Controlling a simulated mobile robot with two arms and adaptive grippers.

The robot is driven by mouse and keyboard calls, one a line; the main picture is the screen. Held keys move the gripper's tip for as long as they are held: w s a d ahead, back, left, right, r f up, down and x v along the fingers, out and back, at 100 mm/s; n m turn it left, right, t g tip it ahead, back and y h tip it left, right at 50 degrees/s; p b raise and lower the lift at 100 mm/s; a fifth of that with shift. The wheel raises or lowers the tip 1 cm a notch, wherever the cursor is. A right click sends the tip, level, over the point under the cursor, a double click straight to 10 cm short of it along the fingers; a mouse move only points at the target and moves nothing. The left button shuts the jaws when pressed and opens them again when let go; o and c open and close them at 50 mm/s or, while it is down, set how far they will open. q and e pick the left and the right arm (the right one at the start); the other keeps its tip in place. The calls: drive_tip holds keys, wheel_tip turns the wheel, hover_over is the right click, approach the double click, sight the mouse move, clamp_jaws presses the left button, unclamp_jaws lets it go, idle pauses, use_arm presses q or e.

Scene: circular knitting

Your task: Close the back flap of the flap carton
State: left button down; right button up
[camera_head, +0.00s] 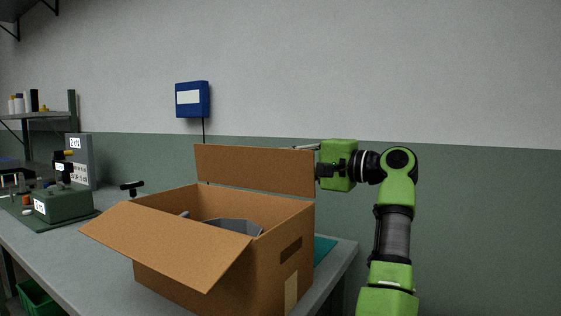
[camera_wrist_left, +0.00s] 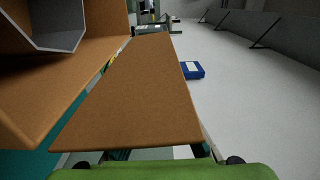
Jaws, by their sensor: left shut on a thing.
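The brown flap carton (camera_head: 270,270) stands open on the table. Its back flap (camera_head: 250,168) stands roughly upright along the rear edge, and in the left wrist view the flap (camera_wrist_left: 140,90) stretches away from the gripper. My left gripper (camera_head: 319,170) is shut on the flap's right end; its fingertips are largely hidden. The front flap (camera_head: 165,240) slopes outward and down toward the camera. A grey item (camera_head: 232,226) lies inside the carton, partly hidden by the front flap. My right gripper is in neither view.
The grey table (camera_head: 75,250) bears a green machine (camera_head: 62,204) on a mat at the left. A blue box (camera_head: 192,99) hangs on the wall behind the carton. A teal mat (camera_head: 323,248) shows beside the carton. A green crate (camera_head: 38,298) stands below the table.

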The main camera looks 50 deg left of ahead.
use_arm(q)
drive_tip(key=shift+s+d+f, duration=0.1)
drive_tip(key=shift+f, duration=0.1)
drive_tip(key=c, duration=2.1)
unclamp_jaws()
drive_tip(key=shift+s+r, duration=0.1)
drive_tip(key=shift+s, duration=0.05)
drive_tip(key=shift+s+d+r, duration=0.15)
drive_tip(key=shift+d+r, duration=0.05)
drive_tip(key=shift+f, duration=0.1)
drive_tip(key=shift+w+d, duration=0.25)
drive_tip(key=v, duration=1.1)
drive_tip(key=shift+d, duration=0.2)
